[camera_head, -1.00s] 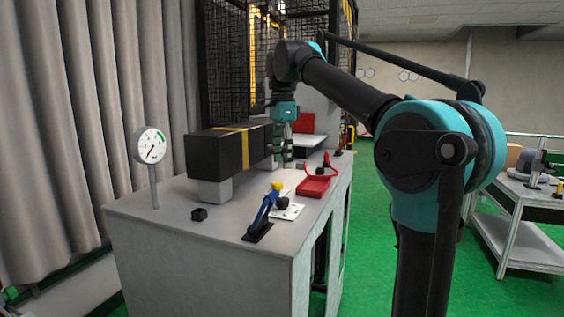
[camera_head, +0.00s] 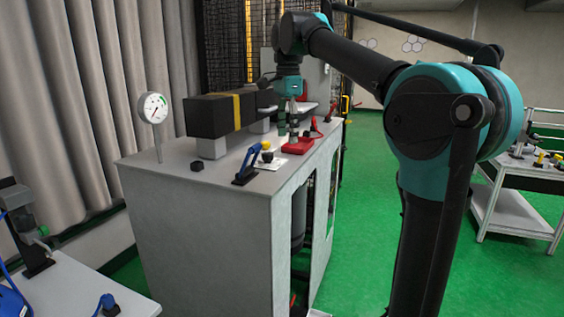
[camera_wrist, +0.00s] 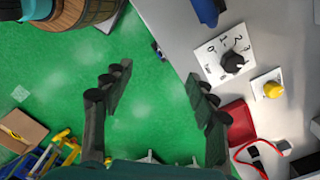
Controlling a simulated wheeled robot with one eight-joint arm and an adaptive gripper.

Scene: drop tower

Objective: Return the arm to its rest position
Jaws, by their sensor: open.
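My arm reaches from the right of the head view out to the cabinet. My gripper (camera_head: 288,135) hangs down in front of the cabinet top (camera_head: 180,160), close to the red-based lever (camera_head: 299,146). In the wrist view my gripper (camera_wrist: 160,75) shows its two dark fingers spread wide, with nothing between them. Green floor lies below the gap, and the cabinet edge is to the right. The red lever also shows in the wrist view (camera_wrist: 240,122), just beyond the right finger. Whether the fingers touch anything is hard to tell in the head view.
On the cabinet stand a black box with a yellow band (camera_head: 212,115), a dial gauge (camera_head: 154,108) and a blue-handled clamp (camera_head: 246,165). A dial plate (camera_wrist: 222,55) and yellow knob (camera_wrist: 272,89) lie near my gripper. A barrel (camera_wrist: 85,12) stands on the floor.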

